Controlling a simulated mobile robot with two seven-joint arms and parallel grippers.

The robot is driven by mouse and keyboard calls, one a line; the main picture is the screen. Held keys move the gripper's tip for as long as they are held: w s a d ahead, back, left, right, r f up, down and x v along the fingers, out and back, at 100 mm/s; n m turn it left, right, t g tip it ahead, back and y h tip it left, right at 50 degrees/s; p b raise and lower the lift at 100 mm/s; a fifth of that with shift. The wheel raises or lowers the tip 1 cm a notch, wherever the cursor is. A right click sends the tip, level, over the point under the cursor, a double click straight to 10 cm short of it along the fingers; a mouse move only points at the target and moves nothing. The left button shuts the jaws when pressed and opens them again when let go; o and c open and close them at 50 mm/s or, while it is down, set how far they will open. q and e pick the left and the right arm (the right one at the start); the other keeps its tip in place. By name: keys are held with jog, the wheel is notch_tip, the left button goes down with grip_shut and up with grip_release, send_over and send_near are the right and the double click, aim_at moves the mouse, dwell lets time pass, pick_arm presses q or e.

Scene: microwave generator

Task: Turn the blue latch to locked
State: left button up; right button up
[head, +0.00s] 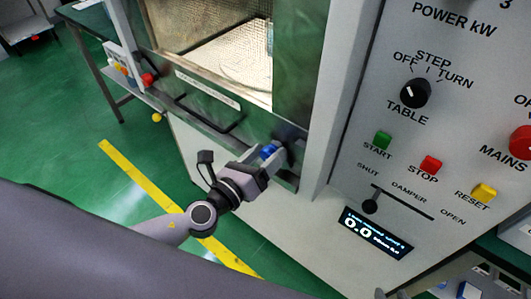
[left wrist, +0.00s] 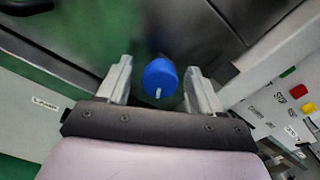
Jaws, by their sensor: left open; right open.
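The blue latch (head: 268,151) is at the lower right of the green oven door front in the head view. In the left wrist view the latch (left wrist: 160,76) shows as a round blue knob with a short pale mark at its lower edge. My left gripper (head: 266,158) is at the latch. Its two fingers are open on either side of the knob, and the wrist view shows gaps between knob and fingers. The fingers partly hide the latch in the head view. I cannot make out my right gripper.
A grey control panel (head: 360,150) stands right of the door, with a black table knob (head: 416,93), buttons and a damper slider (head: 370,206). The oven window (head: 215,45) is above the latch. Green floor is open at left.

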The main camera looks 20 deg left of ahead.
pick_arm(q)
jog(key=c, duration=1.1)
jog(key=shift+o, duration=0.2)
